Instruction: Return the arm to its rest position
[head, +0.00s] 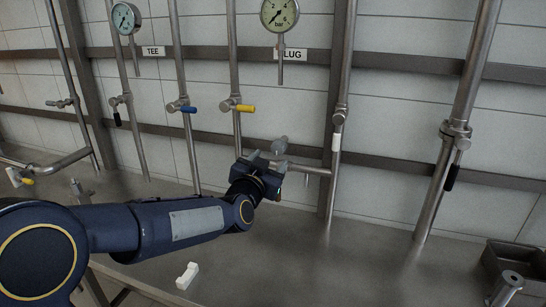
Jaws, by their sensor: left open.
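My left arm comes in from the left and reaches over the grey bench. Its left gripper (266,162) is open, with its two fingers pointing up and away toward the pipes. I see nothing between the fingers. The fingertips are close in the picture to a short horizontal pipe stub with a grey knob (280,146); I cannot tell whether they touch. My right gripper is not in view.
Vertical steel pipes carry a blue-handled valve (188,109), a yellow-handled valve (244,108) and a black-handled valve (453,172). Two gauges (279,14) hang above. A small white piece (187,276) lies on the bench (330,270). A dark tray (515,262) stands at right.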

